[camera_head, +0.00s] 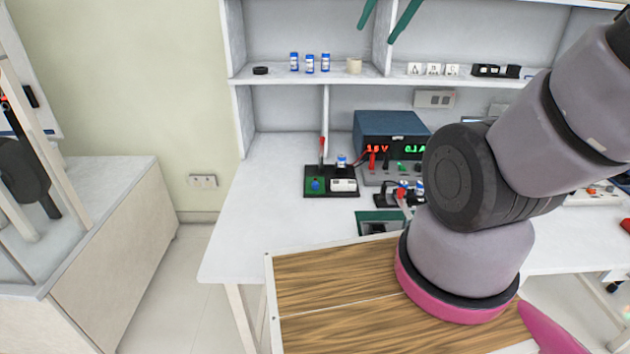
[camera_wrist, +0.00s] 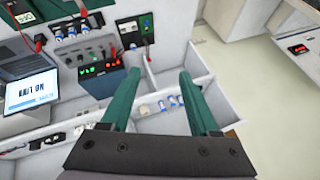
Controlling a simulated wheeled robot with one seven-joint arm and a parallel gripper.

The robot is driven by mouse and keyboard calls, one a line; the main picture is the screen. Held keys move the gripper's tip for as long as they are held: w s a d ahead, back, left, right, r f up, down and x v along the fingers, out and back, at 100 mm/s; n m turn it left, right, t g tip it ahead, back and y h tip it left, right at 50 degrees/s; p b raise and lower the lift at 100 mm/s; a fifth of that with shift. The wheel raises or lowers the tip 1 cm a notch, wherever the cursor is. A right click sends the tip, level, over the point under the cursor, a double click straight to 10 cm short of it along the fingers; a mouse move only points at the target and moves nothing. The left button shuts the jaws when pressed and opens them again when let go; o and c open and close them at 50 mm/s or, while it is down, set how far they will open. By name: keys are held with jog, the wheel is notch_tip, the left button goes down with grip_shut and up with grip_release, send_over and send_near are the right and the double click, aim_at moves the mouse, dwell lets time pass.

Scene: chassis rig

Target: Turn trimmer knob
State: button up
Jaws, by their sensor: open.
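A small blue knob (camera_head: 315,185), likely the trimmer knob, sits on the green left part of a dark board (camera_head: 331,194) on the white bench. A white block (camera_head: 343,185) is beside it. My gripper (camera_head: 378,34) shows as two green fingers at the top edge, in front of the shelf. It is open and empty, well apart from the knob. The wrist view also shows the spread fingers (camera_wrist: 160,72).
A blue power supply (camera_head: 392,133) stands right of the board. A red-handled tool (camera_head: 322,146) stands behind the board. Another green board (camera_head: 380,223) lies in front. The shelf (camera_head: 390,78) above carries small bottles and blocks. Bench left of the board is clear.

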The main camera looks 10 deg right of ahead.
jog(key=w+a+f+m+g, duration=0.15)
jog(key=w+f, duration=0.25)
jog(key=w, duration=0.7)
jog(key=m+g+h, duration=0.2)
jog(key=m+g, duration=0.1)
jog(key=g, duration=0.2)
send_over(315, 183)
notch_tip(315, 183, down, 38)
notch_tip(315, 183, down, 11)
jog(key=shift+r, duration=0.1)
jog(key=shift+n, duration=0.25)
grip_shut()
